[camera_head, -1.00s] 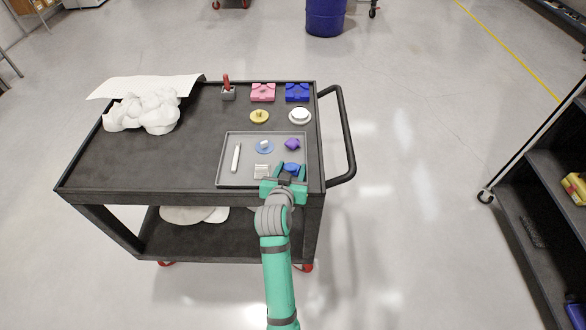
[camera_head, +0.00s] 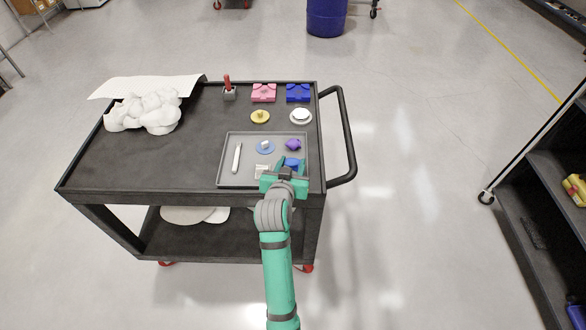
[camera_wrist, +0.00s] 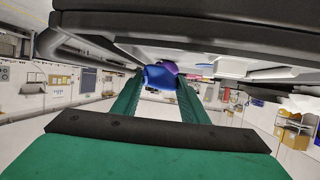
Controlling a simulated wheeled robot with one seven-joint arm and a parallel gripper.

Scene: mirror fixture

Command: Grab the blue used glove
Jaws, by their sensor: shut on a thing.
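The blue used glove (camera_head: 292,161) is a small crumpled blue piece at the front right of the grey tray on the cart. My gripper (camera_head: 287,170) is at the tray's front right corner, shut on the glove. In the wrist view the blue glove (camera_wrist: 159,77) sits between the tips of my two green fingers (camera_wrist: 160,88). My gripper hides part of the glove in the head view. A purple crumpled piece (camera_head: 293,144) lies just behind it in the tray and also shows in the wrist view (camera_wrist: 171,67).
The grey tray (camera_head: 226,166) also holds a white tool (camera_head: 237,157), a blue disc (camera_head: 265,147) and a pale piece (camera_head: 261,172). Behind it stand a gold part (camera_head: 260,117) and a white part (camera_head: 300,117). The cart handle (camera_head: 350,140) is at the right.

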